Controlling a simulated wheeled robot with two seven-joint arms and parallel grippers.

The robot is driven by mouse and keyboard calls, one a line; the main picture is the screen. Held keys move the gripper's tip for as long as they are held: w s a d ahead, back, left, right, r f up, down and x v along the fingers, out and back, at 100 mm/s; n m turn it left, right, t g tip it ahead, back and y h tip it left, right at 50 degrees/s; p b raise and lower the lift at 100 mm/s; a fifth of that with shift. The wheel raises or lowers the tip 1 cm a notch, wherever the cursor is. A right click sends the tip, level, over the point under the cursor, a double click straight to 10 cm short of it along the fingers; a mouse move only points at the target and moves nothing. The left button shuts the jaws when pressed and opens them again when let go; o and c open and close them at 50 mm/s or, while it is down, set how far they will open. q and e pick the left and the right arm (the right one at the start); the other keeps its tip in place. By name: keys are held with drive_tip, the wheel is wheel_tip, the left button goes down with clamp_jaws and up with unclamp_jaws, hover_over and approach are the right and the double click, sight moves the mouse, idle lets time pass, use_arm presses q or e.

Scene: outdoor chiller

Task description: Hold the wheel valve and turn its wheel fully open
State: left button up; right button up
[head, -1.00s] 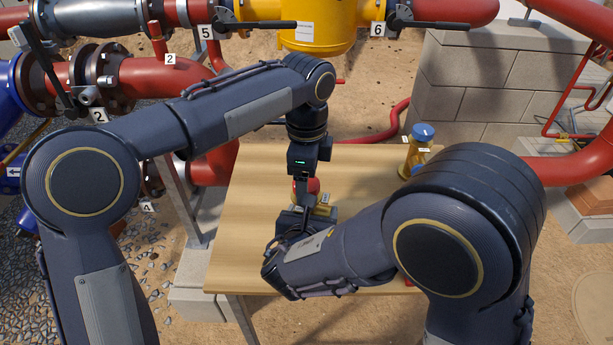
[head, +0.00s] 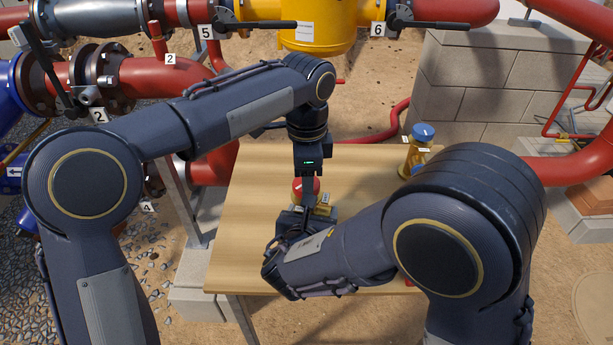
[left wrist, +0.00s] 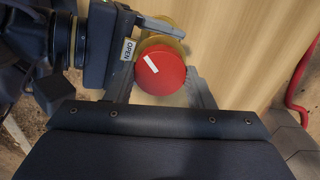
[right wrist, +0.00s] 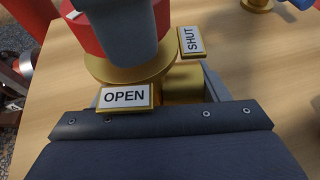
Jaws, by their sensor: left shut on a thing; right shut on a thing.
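The wheel valve has a red wheel (left wrist: 160,72) with a white mark and a brass body (right wrist: 182,85). An OPEN plate (right wrist: 125,96) and a SHUT plate (right wrist: 191,40) sit on its flange. In the left wrist view the mark lies at the wheel's upper left, on the side of the OPEN plate (left wrist: 128,50). My left gripper (head: 306,197) reaches down from above, with its fingers on either side of the wheel (head: 298,189). My right gripper (head: 292,220) is shut on the brass body, below the wheel.
The valve is over a wooden table (head: 245,225). A yellow fitting with a blue cap (head: 423,133) stands at the table's right. Red pipes (head: 150,85) and a yellow vessel (head: 318,25) are behind. A block wall (head: 480,90) stands at the back right.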

use_arm(q)
drive_tip(key=n, duration=0.3)
drive_tip(key=shift+n, duration=0.3)
drive_tip(key=shift+w+n, duration=0.1)
drive_tip(key=shift+n, duration=1.7)
drive_tip(key=o, duration=1)
wheel_tip(320, 180, up, 12)
